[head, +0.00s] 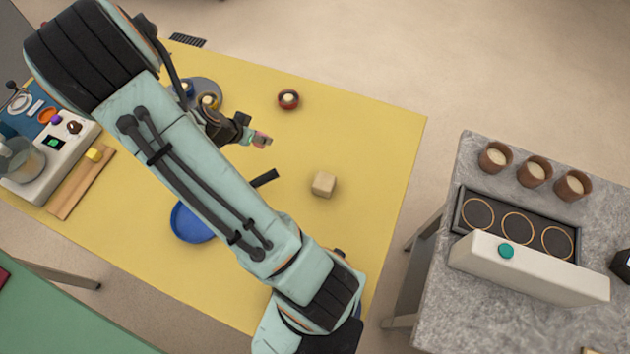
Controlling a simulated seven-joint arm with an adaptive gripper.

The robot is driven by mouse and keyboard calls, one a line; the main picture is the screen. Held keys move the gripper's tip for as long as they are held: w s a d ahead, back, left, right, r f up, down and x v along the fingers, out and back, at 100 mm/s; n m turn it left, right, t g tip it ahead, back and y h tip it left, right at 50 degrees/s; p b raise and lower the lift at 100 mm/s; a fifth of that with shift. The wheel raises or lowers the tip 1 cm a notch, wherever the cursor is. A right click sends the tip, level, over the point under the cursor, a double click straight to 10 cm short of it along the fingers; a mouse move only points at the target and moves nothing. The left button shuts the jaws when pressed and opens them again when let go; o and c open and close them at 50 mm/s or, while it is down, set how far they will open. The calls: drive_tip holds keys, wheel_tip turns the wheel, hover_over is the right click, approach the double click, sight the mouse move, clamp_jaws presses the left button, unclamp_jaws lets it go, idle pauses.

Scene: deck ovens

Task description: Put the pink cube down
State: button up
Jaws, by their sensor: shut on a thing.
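My gripper (256,138) reaches out from under my arm, over the yellow table (370,130). It is shut on the pink cube (263,140), of which only a small part shows between the fingertips. From this view I cannot tell how high the cube is above the table.
A beige cube (323,184) and a dark red round cup (288,99) stand near my gripper. A blue pan (190,224) is partly hidden by my arm. A grey plate (212,87) holds small round things. The table's right side is clear. A grey counter (440,300) stands apart at right.

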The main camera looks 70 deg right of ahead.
drive_tip(key=s+d+m+g+y, duration=0.1)
drive_tip(key=s+m, duration=0.2)
drive_tip(key=s, duration=0.3)
drive_tip(key=s+d+m+g, duration=0.1)
drive_tip(key=s+m+g, duration=0.1)
drive_tip(key=s, duration=0.3)
drive_tip(key=m+g+y, duration=0.2)
drive_tip(key=m+y, duration=0.1)
drive_tip(key=m, duration=0.4)
hover_over(368, 202)
drive_tip(key=w+a, duration=0.1)
drive_tip(key=w, duration=0.1)
wheel_tip(368, 202, down, 3)
drive_tip(key=shift+s+r, duration=0.1)
drive_tip(key=shift+f, duration=2.5)
drive_tip(key=shift+f, duration=0.1)
drive_tip(key=o, duration=0.9)
drive_tip(key=v, duration=1.2)
drive_tip(key=shift+w, duration=0.25)
